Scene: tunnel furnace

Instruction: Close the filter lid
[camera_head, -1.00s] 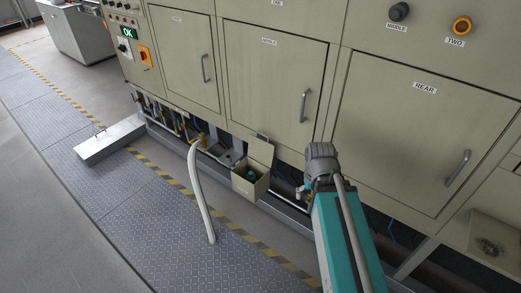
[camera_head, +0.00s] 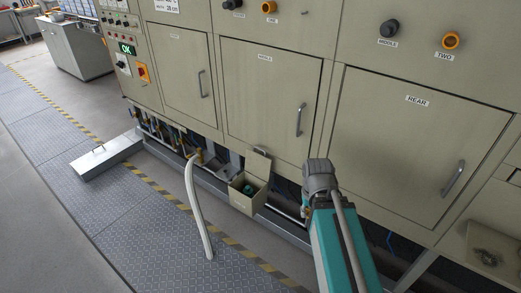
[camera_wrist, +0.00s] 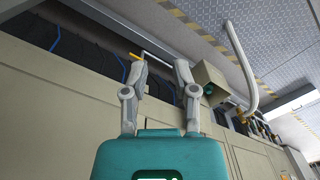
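The filter box (camera_head: 241,201) is a small beige box low at the front of the furnace, with a dark green part inside. Its lid (camera_head: 261,163) stands open, tilted up at the back toward the furnace. In the wrist view the box (camera_wrist: 214,74) shows just right of my right finger, apart from it; the lid is hard to make out there. My gripper (camera_wrist: 161,68) has its two fingers spread apart with nothing between them. In the head view my arm's end is to the right of the box, and the fingers are mostly hidden.
Pipes and a low rail (camera_head: 283,228) run along the furnace base. Cabinet doors with handles (camera_head: 301,119) stand above. A metal ramp-like cover (camera_head: 105,158) lies left. The plated floor in front is clear.

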